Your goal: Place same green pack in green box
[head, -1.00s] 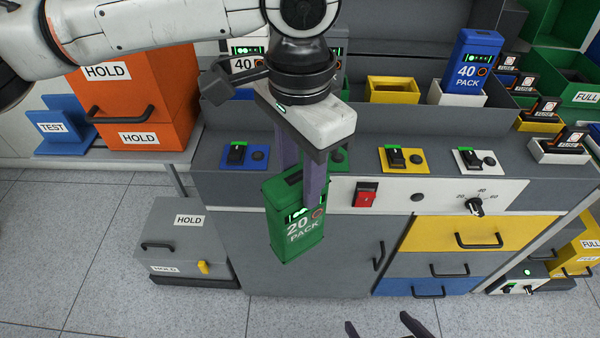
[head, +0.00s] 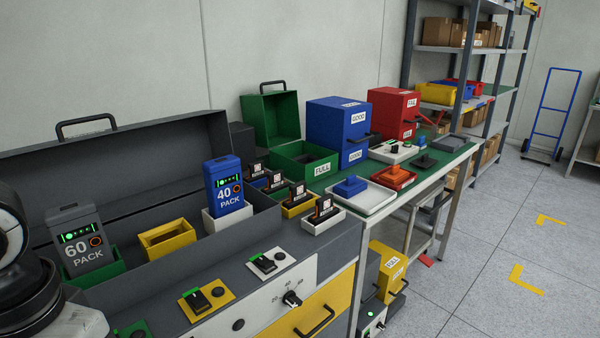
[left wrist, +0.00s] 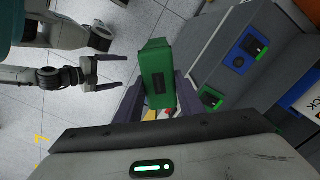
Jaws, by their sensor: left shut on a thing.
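The green pack (left wrist: 158,72) is between the fingers of my left gripper (left wrist: 158,100) in the left wrist view, held above the floor beside the grey bench. The pack is outside the head view; only part of my left wrist shows at its lower left edge. The green box (head: 316,171), labelled FULL, stands on the green-topped table in the head view, its lid (head: 270,118) raised. Its inside is mostly hidden. My right gripper (left wrist: 122,72) shows in the left wrist view with its fingers apart and nothing between them.
A grey 60 pack (head: 83,243) sits in a green holder and a blue 40 pack (head: 226,188) in a white holder. A yellow holder (head: 168,239) is empty. Blue (head: 333,128) and red (head: 390,112) boxes stand right of the green box.

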